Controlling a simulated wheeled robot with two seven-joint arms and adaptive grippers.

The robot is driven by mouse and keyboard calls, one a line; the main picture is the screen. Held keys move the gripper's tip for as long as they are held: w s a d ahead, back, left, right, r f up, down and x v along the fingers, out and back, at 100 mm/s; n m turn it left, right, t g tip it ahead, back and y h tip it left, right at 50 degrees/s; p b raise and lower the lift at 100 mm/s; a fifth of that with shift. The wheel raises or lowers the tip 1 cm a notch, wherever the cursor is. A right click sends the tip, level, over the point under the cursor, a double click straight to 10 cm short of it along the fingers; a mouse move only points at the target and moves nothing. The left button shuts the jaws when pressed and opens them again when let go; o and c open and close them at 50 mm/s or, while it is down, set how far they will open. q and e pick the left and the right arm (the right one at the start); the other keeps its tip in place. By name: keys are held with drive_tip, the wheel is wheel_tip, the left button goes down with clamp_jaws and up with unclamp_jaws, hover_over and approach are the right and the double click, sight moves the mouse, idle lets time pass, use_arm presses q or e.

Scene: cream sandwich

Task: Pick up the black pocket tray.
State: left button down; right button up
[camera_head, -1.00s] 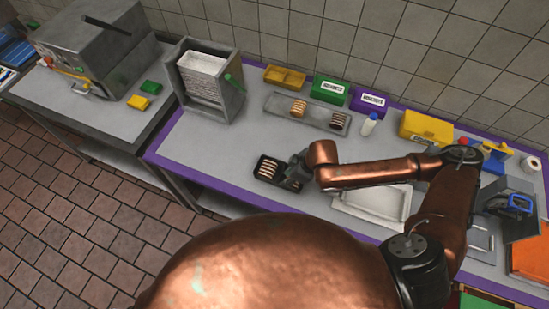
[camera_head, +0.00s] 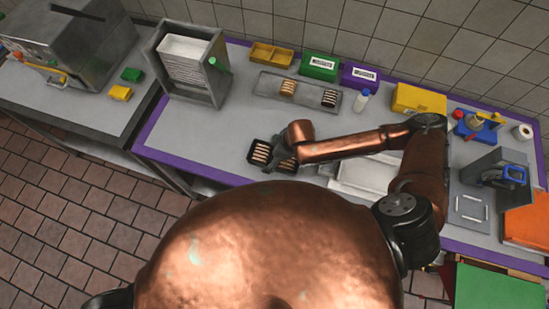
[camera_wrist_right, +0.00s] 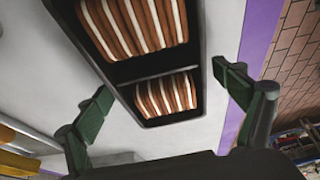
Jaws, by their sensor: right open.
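The black pocket tray (camera_head: 250,158) lies on the grey counter with its front near the purple edge. In the right wrist view the tray (camera_wrist_right: 152,68) shows two pockets, each filled with a row of brown-and-cream sandwich cookies. My right gripper (camera_head: 283,156) is over the tray's right part in the head view and hides some of it. In the right wrist view my right gripper (camera_wrist_right: 165,92) is open, with one green finger on each side of the tray and visible gaps between fingers and tray. My left gripper is not in view.
A long grey tray (camera_head: 312,93) with two cookie groups lies behind. Yellow (camera_head: 271,55), green (camera_head: 320,67) and purple (camera_head: 359,76) bins line the back. A white bottle (camera_head: 361,100) stands near them. A pale tray (camera_head: 345,185) lies right of the black tray.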

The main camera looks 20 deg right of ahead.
drive_tip(key=c, duration=0.8)
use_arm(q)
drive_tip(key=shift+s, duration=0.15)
use_arm(e)
drive_tip(key=c, duration=0.4)
drive_tip(key=shift+r, duration=0.1)
